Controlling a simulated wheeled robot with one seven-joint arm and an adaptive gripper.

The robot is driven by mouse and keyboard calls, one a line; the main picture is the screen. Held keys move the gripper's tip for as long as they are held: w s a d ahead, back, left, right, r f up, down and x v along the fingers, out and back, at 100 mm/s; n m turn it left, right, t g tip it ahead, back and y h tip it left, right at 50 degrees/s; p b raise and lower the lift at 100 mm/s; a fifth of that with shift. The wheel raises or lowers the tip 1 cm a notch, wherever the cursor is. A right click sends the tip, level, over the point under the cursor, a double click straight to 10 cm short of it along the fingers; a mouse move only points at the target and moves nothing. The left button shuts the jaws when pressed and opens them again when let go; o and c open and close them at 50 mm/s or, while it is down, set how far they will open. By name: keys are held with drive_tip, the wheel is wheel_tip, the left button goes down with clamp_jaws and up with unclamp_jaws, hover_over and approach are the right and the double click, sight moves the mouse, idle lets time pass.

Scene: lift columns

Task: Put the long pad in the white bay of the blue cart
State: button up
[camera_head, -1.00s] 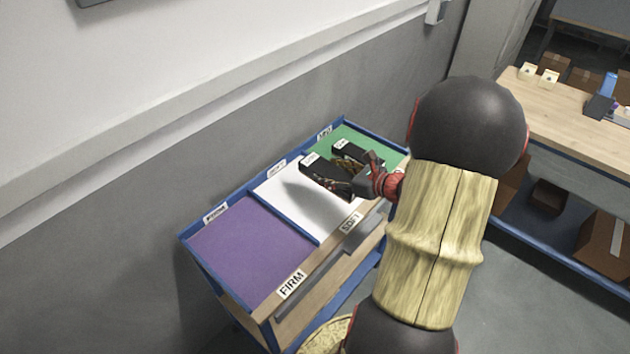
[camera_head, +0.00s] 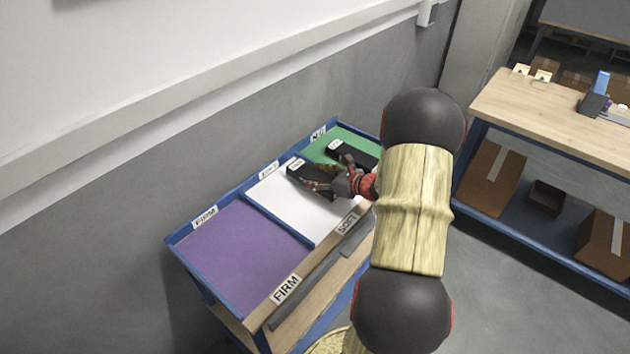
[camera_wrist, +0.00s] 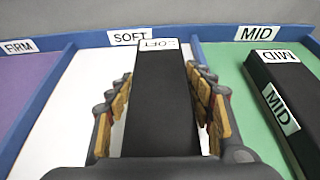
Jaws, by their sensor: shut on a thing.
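The long pad (camera_head: 305,178) is a black bar with a white label at its far end. In the wrist view the pad (camera_wrist: 162,95) reads SOFT and points at the back wall of the white bay. The white bay (camera_head: 290,215) is the middle one on the blue cart (camera_head: 176,243). My gripper (camera_head: 328,182) is shut on the pad, its fingers on both sides in the wrist view (camera_wrist: 163,98). The pad is over or in the white bay. Whether its underside touches the floor of the bay I cannot tell.
The green bay (camera_wrist: 222,68) on the right holds another black pad (camera_wrist: 285,95) labelled MID. The purple bay (camera_head: 235,255) on the left is empty. Blue rims divide the bays. A wooden workbench (camera_head: 540,115) stands at the right, with cardboard boxes below.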

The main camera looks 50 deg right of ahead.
drive_tip(key=shift+f, duration=0.15)
drive_tip(key=shift+f, duration=0.15)
drive_tip(key=o, duration=1.4)
drive_tip(key=shift+o, duration=0.8)
